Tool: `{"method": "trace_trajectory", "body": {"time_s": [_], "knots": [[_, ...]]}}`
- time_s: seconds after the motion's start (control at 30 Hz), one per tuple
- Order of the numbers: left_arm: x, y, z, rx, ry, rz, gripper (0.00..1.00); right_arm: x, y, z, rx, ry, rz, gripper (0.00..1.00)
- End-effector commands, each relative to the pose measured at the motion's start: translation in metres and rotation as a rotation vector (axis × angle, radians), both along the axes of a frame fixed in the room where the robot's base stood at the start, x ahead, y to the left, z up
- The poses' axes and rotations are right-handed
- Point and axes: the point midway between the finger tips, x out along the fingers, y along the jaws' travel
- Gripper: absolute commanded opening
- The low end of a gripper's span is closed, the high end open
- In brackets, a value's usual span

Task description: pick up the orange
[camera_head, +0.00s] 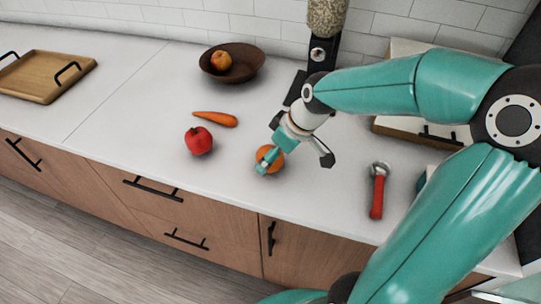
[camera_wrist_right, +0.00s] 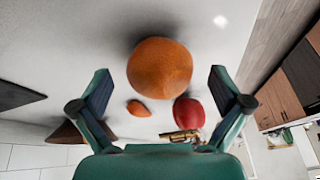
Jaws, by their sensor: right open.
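The orange (camera_head: 277,161) lies on the white counter near its front edge, partly hidden behind a finger of my right gripper (camera_head: 280,150) in the head view. In the right wrist view the orange (camera_wrist_right: 160,68) is centred just ahead of the fingertips. My right gripper (camera_wrist_right: 158,90) is open, with one finger to each side of the orange's line and a visible gap on both sides. I cannot tell exactly how far the fingertips reach along it. My left gripper is not in view.
A red apple-like fruit (camera_head: 199,141) and a carrot (camera_head: 215,118) lie left of the orange. A brown bowl (camera_head: 245,74) holding an orange-coloured fruit (camera_head: 221,60) stands behind. A red-handled tool (camera_head: 377,196) lies to the right. A wooden tray (camera_head: 38,88) is far left; the counter between is clear.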

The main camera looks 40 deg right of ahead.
Motion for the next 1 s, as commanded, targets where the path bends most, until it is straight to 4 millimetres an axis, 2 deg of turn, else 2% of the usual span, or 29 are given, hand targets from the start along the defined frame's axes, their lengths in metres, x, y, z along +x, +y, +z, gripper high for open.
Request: {"method": "trace_trajectory", "body": {"time_s": [0.1, 0.2, 0.43, 0.87, 1.0], "knots": [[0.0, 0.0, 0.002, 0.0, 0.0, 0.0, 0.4, 0.006, 0.003, -0.015, 0.002, 0.004, 0.001, 1.0], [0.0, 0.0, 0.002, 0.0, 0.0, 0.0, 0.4, 0.008, 0.004, -0.021, 0.001, 0.002, 0.001, 1.0], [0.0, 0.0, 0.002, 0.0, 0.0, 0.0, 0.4, 0.009, 0.004, -0.022, 0.0, 0.0, 0.001, 1.0], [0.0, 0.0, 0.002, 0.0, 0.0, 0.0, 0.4, 0.01, 0.005, -0.021, -0.001, 0.0, 0.003, 0.29], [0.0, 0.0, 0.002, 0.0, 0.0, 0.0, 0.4, 0.01, 0.005, -0.021, -0.001, -0.001, 0.003, 0.28]]}}
